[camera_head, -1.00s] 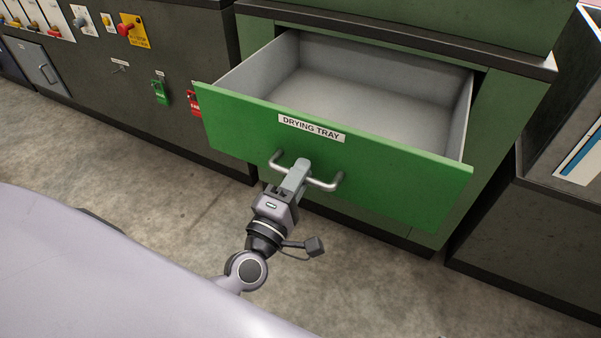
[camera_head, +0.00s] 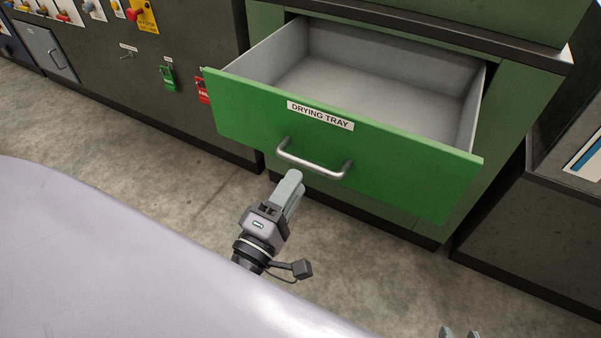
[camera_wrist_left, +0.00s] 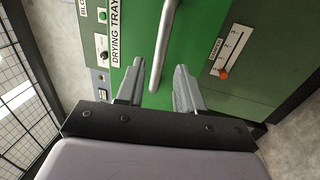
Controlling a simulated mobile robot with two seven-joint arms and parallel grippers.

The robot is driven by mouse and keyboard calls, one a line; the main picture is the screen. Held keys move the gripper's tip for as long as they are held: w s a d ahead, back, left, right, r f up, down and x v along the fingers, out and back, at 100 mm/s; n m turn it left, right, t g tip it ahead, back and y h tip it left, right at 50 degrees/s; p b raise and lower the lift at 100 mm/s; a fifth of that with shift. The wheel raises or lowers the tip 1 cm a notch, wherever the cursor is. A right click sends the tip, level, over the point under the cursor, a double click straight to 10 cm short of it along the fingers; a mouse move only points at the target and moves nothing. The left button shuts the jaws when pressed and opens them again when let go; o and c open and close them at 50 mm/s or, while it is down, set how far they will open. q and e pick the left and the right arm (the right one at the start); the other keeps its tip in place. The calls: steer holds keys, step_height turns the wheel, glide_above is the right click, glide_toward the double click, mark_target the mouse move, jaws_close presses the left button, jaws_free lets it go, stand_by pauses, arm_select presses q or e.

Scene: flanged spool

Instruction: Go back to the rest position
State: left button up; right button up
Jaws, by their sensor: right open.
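The green drawer (camera_head: 400,165), labelled "DRYING TRAY", is pulled out and its grey inside looks empty. Its silver bar handle (camera_head: 313,166) is on the front. My left gripper (camera_head: 292,180) is just below and in front of the handle, clear of it. My right gripper (camera_head: 460,333) shows only two fingertips at the bottom edge, apart and empty.
Another dark cabinet (camera_head: 530,230) stands at the right. Bare concrete floor (camera_head: 130,140) lies in front.

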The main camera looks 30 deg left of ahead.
arm_select(q)
steer(key=shift+s+f, duration=0.1)
steer(key=shift+s, duration=0.45)
steer(key=s+d+f+m+g+h, duration=0.2)
steer(key=d+f+m+g+h, duration=0.25)
steer(key=m, duration=0.75)
steer(key=s+a+f+m+g+y, duration=0.25)
steer(key=s+f+m+g, duration=0.25)
steer(key=f+m, duration=0.35)
steer(key=s+a+r+p, duration=0.1)
steer(key=a+r+p, duration=0.2)
steer(key=r+p, duration=1.2)
steer(key=p, duration=0.6)
steer(key=shift+s+r+y, duration=0.3)
steer(key=shift+r, duration=0.05)
arm_select(e)
steer(key=s+d+r+h, duration=0.1)
steer(key=s+d+r, duration=0.1)
steer(key=r, duration=1.3)
steer(key=shift+d+m+g, duration=0.3)
steer(key=shift+d, duration=0.35)
arm_select(q)
steer(key=shift+n, duration=0.25)
